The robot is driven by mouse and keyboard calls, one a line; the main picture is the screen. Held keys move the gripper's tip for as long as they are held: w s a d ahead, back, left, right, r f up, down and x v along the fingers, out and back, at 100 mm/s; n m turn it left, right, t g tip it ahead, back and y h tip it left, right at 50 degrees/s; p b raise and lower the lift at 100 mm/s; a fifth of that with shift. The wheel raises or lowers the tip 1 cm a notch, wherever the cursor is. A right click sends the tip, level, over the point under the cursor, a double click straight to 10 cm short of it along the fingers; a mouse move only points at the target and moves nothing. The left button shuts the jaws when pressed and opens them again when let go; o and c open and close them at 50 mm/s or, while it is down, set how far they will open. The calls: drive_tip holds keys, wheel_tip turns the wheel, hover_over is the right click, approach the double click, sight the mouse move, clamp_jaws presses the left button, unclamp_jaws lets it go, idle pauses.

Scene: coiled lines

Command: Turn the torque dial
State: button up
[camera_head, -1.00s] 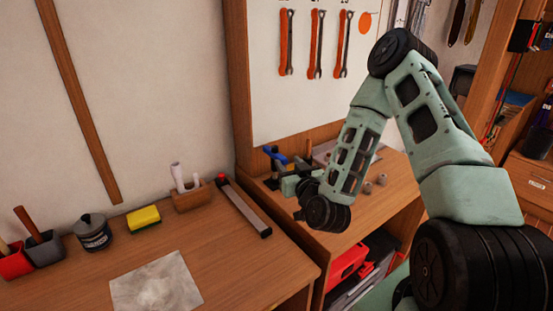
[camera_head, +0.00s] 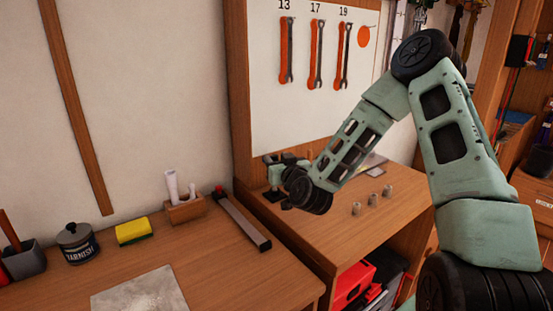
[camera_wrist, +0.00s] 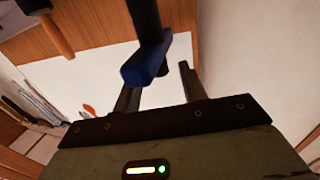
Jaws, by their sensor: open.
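The torque dial cannot be singled out for sure. A blue piece on a dark round shaft (camera_wrist: 148,62) shows in the wrist view, at and partly between my finger ends. Contact cannot be told. My gripper (camera_wrist: 160,82) is open, with its two dark fingers apart on either side below the blue piece. In the head view my gripper (camera_head: 270,162) is at the left back of the right-hand bench, above a small black base (camera_head: 272,196). The gripper and wrist hide the blue piece there.
Several grey metal pieces (camera_head: 372,200) stand on the right-hand bench (camera_head: 330,225). A wrench board (camera_head: 300,110) hangs behind. The left bench holds a long bar (camera_head: 243,221), a wooden holder (camera_head: 184,210), a sponge (camera_head: 134,231) and a varnish tin (camera_head: 77,243).

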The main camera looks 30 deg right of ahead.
drive_tip(key=shift+w+d, duration=0.1)
drive_tip(key=shift+w, duration=0.4)
clamp_jaws()
drive_tip(key=m+g+h+b, duration=0.1)
drive_tip(key=h, duration=0.1)
drive_tip(key=m+g+h, duration=0.1)
drive_tip(key=m+h, duration=0.1)
drive_tip(key=h, duration=0.1)
drive_tip(key=shift+w+a+b, duration=0.1)
drive_tip(key=shift+a+b, duration=0.25)
drive_tip(key=shift+a, duration=0.05)
drive_tip(key=shift+w+m+g+h+b, duration=0.1)
drive_tip(key=shift+m+g+h+b, duration=0.5)
drive_tip(key=shift+m+g+h, duration=1.55)
drive_tip(key=shift+m+h, duration=0.25)
drive_tip(key=shift+h, duration=0.2)
